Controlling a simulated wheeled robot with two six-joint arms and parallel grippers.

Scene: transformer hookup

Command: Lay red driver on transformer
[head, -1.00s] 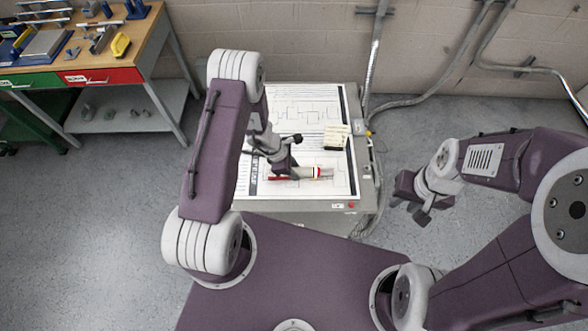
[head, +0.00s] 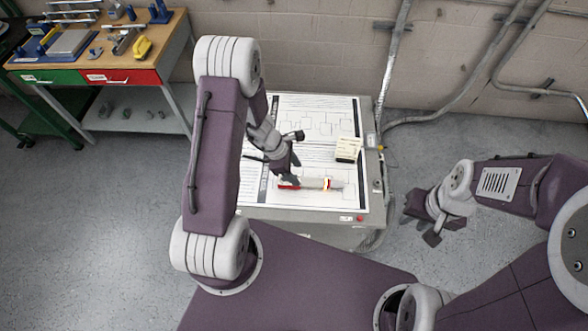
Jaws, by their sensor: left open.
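The red driver (head: 314,183) lies flat on the white sheet covering the transformer's (head: 295,209) top, near its front edge. Its red end points left and a pale, banded part extends right. My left gripper (head: 289,177) is open just above and behind the driver's red end. Its fingers partly hide that end, and I cannot tell whether they touch it. My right gripper (head: 420,230) looks open and empty, in the air to the right of the transformer.
A workbench (head: 178,47) with tools and a yellow item (head: 142,48) is at the far left. Conduits run along the wall. The floor between bench and transformer is clear.

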